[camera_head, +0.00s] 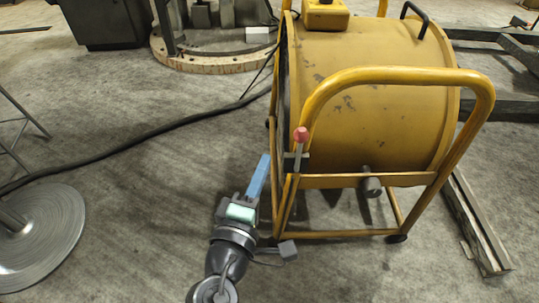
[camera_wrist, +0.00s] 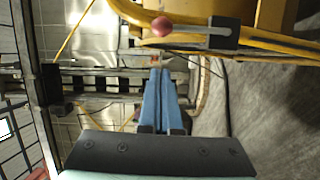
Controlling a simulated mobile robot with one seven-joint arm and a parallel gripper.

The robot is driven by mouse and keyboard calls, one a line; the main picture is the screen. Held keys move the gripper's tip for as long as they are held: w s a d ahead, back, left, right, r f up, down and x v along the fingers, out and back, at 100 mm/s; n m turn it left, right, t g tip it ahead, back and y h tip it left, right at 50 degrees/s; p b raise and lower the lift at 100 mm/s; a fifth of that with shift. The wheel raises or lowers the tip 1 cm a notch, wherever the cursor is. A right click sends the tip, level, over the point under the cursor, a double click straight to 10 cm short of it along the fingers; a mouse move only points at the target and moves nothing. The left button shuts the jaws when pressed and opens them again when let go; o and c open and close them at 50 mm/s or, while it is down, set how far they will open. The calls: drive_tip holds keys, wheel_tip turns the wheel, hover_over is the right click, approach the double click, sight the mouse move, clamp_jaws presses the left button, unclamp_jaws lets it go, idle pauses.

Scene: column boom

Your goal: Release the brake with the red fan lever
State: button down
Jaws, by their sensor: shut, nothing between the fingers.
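The red-knobbed lever (camera_head: 300,135) stands at the front left corner of a yellow drum fan (camera_head: 380,110), its red ball upward on a short grey stem. In the wrist view the red ball (camera_wrist: 161,26) shows at the top, with its stem running right to a dark bracket (camera_wrist: 224,35). My gripper (camera_head: 265,157) has its blue fingers together and empty, pointing up toward the fan, to the left of the lever and apart from it. In the wrist view the fingertips (camera_wrist: 160,70) lie below the red ball in the picture.
The fan's yellow tube frame (camera_head: 400,75) curves around the lever's right side. A black hose (camera_head: 130,150) crosses the floor at left. A round metal base (camera_head: 40,240) stands at lower left. Timber beams (camera_head: 475,215) lie at right.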

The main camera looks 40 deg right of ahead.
drive_tip(key=v, duration=0.6)
drive_tip(key=shift+s+p, duration=0.3)
drive_tip(key=shift+p, duration=0.15)
drive_tip(key=shift+f, duration=0.1)
drive_tip(key=w+a+r+m+t+y, duration=0.2)
drive_tip(key=w+r, duration=0.2)
drive_tip(key=r, duration=0.3)
drive_tip(key=w+a+r+m+t+y, duration=0.1)
drive_tip(key=w+r+m+t, duration=0.1)
drive_tip(key=w+r+m, duration=0.3)
drive_tip(key=a+r+t+y+p, duration=0.1)
drive_tip(key=a+r+t+y, duration=0.15)
drive_tip(key=r, duration=0.75)
drive_tip(key=a+r+t+y, duration=0.2)
drive_tip(key=a+r+t, duration=0.2)
drive_tip(key=r, duration=0.5)
drive_tip(key=s+a+r+t+y+p, duration=0.1)
drive_tip(key=s+a+r+t+y, duration=0.15)
drive_tip(key=r, duration=0.35)
drive_tip(key=s+a+r+t+y+p, duration=0.1)
drive_tip(key=s+r+y, duration=0.15)
drive_tip(key=r, duration=0.45)
drive_tip(key=s+a+r+t+y+p, duration=0.1)
drive_tip(key=s+a+r+t+y, duration=0.1)
drive_tip(key=s+r, duration=0.3)
wheel_tip(320, 180, up, 36)
drive_tip(key=w+p, duration=0.1)
drive_tip(key=p, duration=3.4)
drive_tip(key=shift+w, duration=0.35)
